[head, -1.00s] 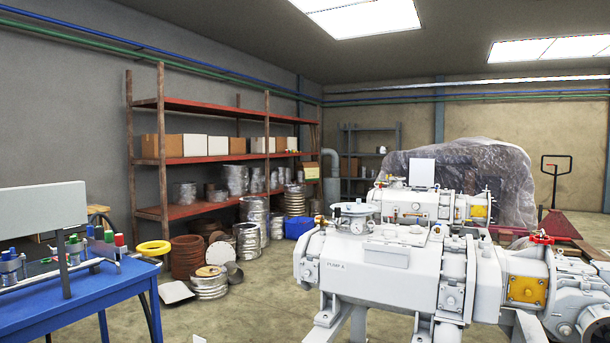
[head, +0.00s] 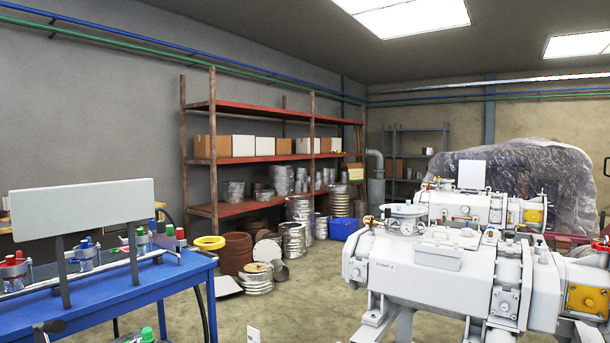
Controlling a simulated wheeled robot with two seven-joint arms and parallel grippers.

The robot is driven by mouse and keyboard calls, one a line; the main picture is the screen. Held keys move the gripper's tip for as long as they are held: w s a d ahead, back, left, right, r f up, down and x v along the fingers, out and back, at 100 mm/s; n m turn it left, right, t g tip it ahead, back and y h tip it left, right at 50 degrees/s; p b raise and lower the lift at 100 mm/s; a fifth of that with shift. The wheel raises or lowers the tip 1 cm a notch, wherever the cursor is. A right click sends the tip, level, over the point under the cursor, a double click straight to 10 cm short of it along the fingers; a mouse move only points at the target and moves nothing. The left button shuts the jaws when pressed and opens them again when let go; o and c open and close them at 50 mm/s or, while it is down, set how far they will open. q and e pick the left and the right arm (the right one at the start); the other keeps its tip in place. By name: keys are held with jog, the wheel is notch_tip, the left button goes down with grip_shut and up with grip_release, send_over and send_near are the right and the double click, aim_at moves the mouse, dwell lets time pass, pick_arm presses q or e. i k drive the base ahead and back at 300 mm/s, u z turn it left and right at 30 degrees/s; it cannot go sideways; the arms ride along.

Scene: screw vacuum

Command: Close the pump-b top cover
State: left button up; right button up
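The near white pump (head: 440,275) is marked "PUMP A" and fills the lower right. A second white pump (head: 465,207) stands behind it, its label unreadable here; I cannot tell for sure that it is pump-b. A flat white panel (head: 472,174) stands upright above this rear pump. It looks like a raised cover, but its hinge is not clear. Neither of my grippers is in view.
A blue table (head: 150,285) with a grey board (head: 82,211) and small capped valves stands at the left. A red shelf rack (head: 260,158) lines the wall, with metal rings and drums before it. The floor (head: 310,285) between table and pump is largely clear.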

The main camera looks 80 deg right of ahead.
aim_at(471, 173)
jog(key=u, duration=0.05)
jog(key=i, duration=3.9)
jog(key=z, duration=1.15)
jog(key=i, duration=4)
jog(key=z, duration=3)
jog(key=i, duration=4.25)
